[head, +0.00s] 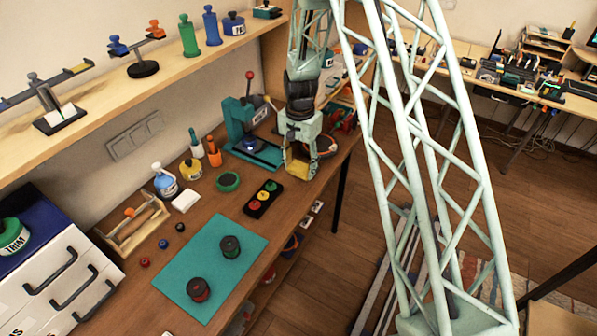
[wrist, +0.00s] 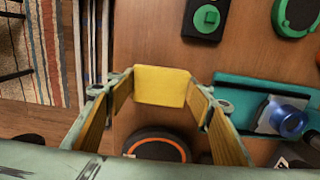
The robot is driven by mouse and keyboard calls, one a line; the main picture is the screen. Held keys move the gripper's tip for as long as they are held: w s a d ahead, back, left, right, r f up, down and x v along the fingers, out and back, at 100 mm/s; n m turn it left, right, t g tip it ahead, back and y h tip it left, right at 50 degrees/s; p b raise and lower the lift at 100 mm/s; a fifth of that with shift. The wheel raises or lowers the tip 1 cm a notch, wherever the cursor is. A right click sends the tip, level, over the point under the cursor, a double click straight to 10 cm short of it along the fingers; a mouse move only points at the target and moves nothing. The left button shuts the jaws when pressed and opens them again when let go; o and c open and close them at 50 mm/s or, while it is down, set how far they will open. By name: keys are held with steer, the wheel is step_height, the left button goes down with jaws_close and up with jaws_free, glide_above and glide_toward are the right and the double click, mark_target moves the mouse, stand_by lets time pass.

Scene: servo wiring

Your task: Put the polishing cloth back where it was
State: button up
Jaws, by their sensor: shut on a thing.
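My gripper (head: 298,163) is above the brown workbench, near its front edge and in front of the teal press. In the wrist view, its two fingers (wrist: 162,92) stand either side of a flat yellow square, which looks like the polishing cloth (wrist: 162,80). The fingers are shut on it, and its yellow also shows at the gripper in the head view (head: 294,166). The gap between the cloth and the bench cannot be judged. A small white block or folded pad (head: 185,200) lies farther left on the bench.
The teal press (head: 245,125) with a red-knobbed lever stands behind the gripper. A black strip with coloured buttons (head: 263,198) and a green round tin (head: 228,181) lie to its left. A dark round thing with an orange rim (wrist: 155,148) is close by. A teal mat (head: 215,255) carries two dark pots.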

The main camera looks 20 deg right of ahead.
mark_target(299, 166)
steer(key=shift+w+a+f, duration=0.1)
steer(key=shift+w+a, duration=0.05)
steer(key=shift+w, duration=0.45)
steer(key=shift+f, duration=1.7)
steer(key=shift+f, duration=0.2)
steer(key=o, duration=0.9)
steer(key=shift+o, duration=0.2)
steer(key=shift+r, duration=0.15)
steer(key=shift+r, duration=6.05)
